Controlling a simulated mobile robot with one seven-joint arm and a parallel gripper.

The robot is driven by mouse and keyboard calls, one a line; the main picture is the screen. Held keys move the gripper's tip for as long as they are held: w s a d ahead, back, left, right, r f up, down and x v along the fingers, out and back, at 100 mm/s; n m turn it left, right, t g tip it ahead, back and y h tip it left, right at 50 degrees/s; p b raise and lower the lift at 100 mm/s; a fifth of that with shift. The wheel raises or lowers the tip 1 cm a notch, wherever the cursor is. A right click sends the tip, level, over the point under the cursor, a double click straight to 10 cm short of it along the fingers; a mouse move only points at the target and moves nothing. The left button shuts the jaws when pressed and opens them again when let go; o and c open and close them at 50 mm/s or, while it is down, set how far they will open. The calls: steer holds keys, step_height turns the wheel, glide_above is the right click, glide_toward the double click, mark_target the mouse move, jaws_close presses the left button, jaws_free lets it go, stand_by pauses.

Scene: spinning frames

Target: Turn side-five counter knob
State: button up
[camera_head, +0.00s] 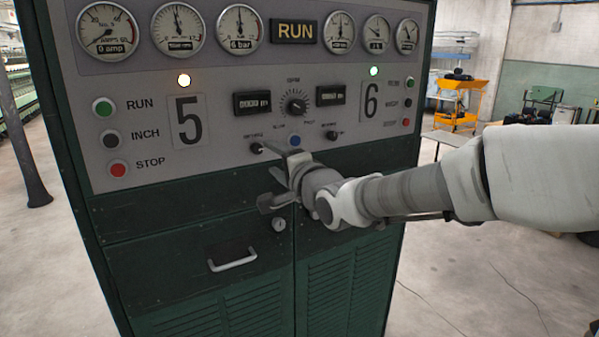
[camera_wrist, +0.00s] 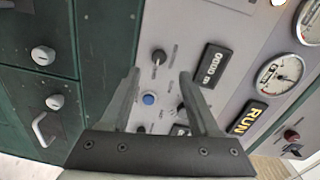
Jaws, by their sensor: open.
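The side-five counter knob (camera_head: 257,148) is a small dark knob low on the grey panel, below the side-five counter (camera_head: 252,103). My gripper (camera_head: 268,176) is open in front of the panel, its upper finger close to the knob in the head view. In the wrist view the knob (camera_wrist: 158,57) appears just beyond the fingertips (camera_wrist: 159,73), between their lines, with nothing held. The side-five counter (camera_wrist: 213,65) shows beside it there. Contact with the knob cannot be told, nor can its exact setting.
A blue button (camera_head: 295,141) and the side-six knob (camera_head: 331,135) lie right of the knob. A larger dial (camera_head: 295,102) sits between the counters. RUN, INCH and STOP buttons (camera_head: 111,138) are at left. Drawer handle (camera_head: 232,260) and lock (camera_head: 279,224) protrude below.

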steer(key=p+v, duration=0.7)
steer(key=v, duration=0.3)
stand_by(0.3)
